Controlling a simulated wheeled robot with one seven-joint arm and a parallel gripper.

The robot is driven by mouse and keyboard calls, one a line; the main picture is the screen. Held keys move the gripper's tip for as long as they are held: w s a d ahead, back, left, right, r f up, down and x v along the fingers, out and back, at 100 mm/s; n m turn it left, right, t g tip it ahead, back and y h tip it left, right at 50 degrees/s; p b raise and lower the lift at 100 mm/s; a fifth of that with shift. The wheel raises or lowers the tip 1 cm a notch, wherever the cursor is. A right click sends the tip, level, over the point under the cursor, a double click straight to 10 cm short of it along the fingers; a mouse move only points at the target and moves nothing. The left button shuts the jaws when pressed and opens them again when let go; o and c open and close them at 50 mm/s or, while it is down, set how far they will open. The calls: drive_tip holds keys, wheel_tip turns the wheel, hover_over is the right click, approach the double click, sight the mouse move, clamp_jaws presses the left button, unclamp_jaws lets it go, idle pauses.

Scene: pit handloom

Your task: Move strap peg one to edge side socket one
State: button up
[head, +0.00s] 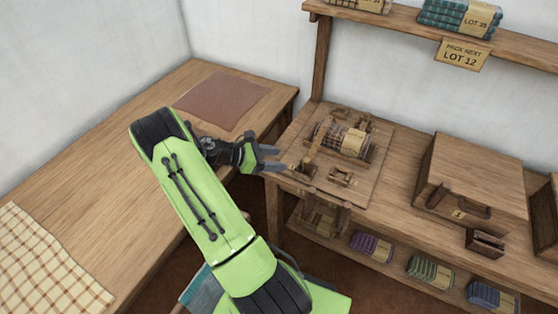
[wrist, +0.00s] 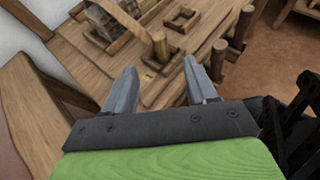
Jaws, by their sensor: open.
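A wooden board (head: 365,190) on the bench carries a plaid cloth bundle (head: 352,141), also in the wrist view (wrist: 104,20). A tan strap (head: 313,146) runs beside the bundle to a short wooden peg (head: 307,164). In the wrist view this peg (wrist: 160,46) stands upright at the strap's near end. A square wooden socket (head: 341,176) sits to its right; it also shows in the wrist view (wrist: 182,20). My gripper (head: 279,159) is open and empty, left of the peg. In the wrist view the peg appears beyond the gap between my fingertips (wrist: 159,67). I cannot read which socket is edge side one.
A wooden case (head: 470,178) and a small slotted block (head: 485,242) stand right of the board. Folded cloths lie on the shelf below (head: 371,246). A side table (head: 130,110) with a brown mat (head: 221,100) is at left. A sign (head: 461,54) hangs above.

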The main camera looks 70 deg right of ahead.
drive_tip(key=w+a+r+m+t+y, duration=0.25)
drive_tip(key=w+a+r+t, duration=0.35)
drive_tip(key=a, duration=0.4)
drive_tip(key=w+a+r+m+t+y, duration=0.1)
drive_tip(key=w+a+r+m+t, duration=0.25)
drive_tip(key=a+r, duration=0.6)
drive_tip(key=s+a+r+t+y, duration=0.1)
drive_tip(key=s+a+t, duration=0.1)
drive_tip(key=a, duration=0.4)
drive_tip(key=s+a+r+m+t+y, duration=0.1)
drive_tip(key=s+a+r+t+y, duration=0.1)
drive_tip(key=s+a, duration=0.2)
drive_tip(key=s+a+r+m+t+y, duration=0.1)
drive_tip(key=s+a+r+t, duration=0.1)
drive_tip(key=a, duration=0.7)
drive_tip(key=shift+s+y, duration=0.35)
drive_tip(key=shift+s, duration=0.55)
drive_tip(key=shift+r, duration=0.2)
